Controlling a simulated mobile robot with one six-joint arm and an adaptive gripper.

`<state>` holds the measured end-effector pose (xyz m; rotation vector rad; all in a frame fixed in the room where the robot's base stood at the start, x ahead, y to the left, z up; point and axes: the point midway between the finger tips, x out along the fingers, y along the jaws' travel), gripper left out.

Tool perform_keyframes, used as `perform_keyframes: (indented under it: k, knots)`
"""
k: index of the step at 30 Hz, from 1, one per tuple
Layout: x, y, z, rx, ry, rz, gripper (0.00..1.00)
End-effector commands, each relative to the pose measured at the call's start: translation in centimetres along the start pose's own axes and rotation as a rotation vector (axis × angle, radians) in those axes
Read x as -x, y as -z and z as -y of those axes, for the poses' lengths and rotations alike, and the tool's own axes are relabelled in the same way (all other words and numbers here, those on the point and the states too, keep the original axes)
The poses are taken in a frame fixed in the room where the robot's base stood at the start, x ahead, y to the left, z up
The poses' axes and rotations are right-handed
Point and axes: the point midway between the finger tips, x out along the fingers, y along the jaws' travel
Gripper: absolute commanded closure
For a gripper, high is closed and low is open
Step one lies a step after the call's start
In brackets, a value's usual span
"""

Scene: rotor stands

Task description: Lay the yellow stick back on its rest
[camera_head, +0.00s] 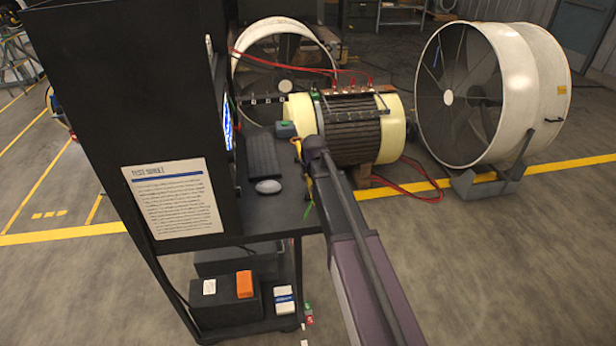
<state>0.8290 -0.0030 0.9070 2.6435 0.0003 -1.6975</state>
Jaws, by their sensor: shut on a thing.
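My arm reaches up from the bottom right to the right edge of the black cart. My gripper (306,180) is small, dark and mostly hidden beside my wrist. A thin yellow stick (310,192) shows at the gripper, slanting down beside my arm with a greenish lower end. The gripper is shut on it, though the fingers are not clear. An orange-yellow loop (297,148) shows just above, left of my wrist. I cannot make out the stick's rest.
Behind my wrist is a ribbed motor (355,128) with red cables (408,188). A large white fan (535,85) stands right.

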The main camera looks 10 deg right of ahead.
Motion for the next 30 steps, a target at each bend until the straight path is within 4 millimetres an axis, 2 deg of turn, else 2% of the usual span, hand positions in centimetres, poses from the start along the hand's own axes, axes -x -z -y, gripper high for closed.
perform_keyframes:
  k: [12, 29, 30]
  knots:
    - [-2.1, -1.0, 0.1, 0.001, 0.000, -0.001, 1.00]
    - [-2.5, -1.1, 0.1, 0.001, 0.000, 0.000, 1.00]
    - [-2.5, -1.1, 0.1, 0.001, 0.000, 0.000, 0.62]
